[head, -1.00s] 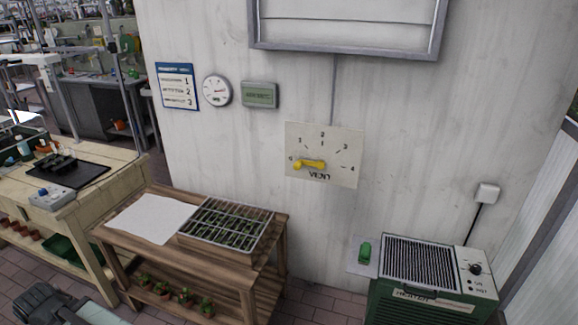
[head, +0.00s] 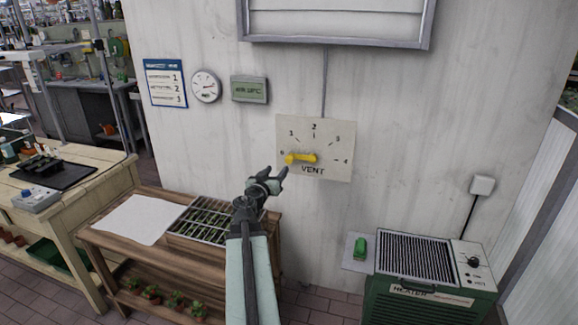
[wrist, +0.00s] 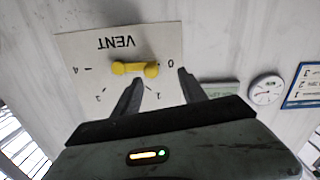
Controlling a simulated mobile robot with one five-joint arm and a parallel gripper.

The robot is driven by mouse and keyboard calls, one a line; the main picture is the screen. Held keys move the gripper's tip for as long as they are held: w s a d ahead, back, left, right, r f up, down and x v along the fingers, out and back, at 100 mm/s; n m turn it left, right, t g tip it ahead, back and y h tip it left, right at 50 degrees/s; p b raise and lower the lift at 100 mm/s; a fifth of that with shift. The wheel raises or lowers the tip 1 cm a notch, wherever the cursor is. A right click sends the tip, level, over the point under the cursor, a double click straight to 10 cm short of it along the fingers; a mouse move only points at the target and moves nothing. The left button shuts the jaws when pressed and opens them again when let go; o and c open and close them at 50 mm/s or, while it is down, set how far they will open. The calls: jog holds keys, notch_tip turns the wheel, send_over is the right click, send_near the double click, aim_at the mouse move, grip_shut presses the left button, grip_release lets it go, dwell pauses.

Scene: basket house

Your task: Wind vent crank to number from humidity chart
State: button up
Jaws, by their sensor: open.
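The vent dial plate (head: 335,165) is on the white wall, marked 0 to 4 around an arc with VENT below. Its yellow crank (head: 301,158) lies nearly level, with the knob end to the left near 0. My gripper (head: 270,178) is open and empty, below and left of the crank in the head view. In the wrist view the gripper (wrist: 160,85) faces the plate, with the crank (wrist: 135,69) ahead, apart from the fingers. The humidity chart (head: 166,83) hangs at left with lines ending 1, 2, 3. A round gauge (head: 206,86) hangs beside it; its reading is too small to tell.
A grey-green display (head: 249,89) hangs right of the gauge. A wooden bench (head: 180,195) with a seedling tray (head: 196,226) stands below. A green heater (head: 420,300) with a small green object (head: 360,247) beside it stands at right. A framed window (head: 335,41) is above.

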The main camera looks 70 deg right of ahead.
aim_at(288, 161)
jog(key=d, duration=0.3)
jog(key=s+d, duration=0.1)
jog(key=d, duration=0.5)
jog(key=shift+s+r, duration=0.3)
jog(key=shift+s, duration=0.05)
grip_shut()
dwell(0.9)
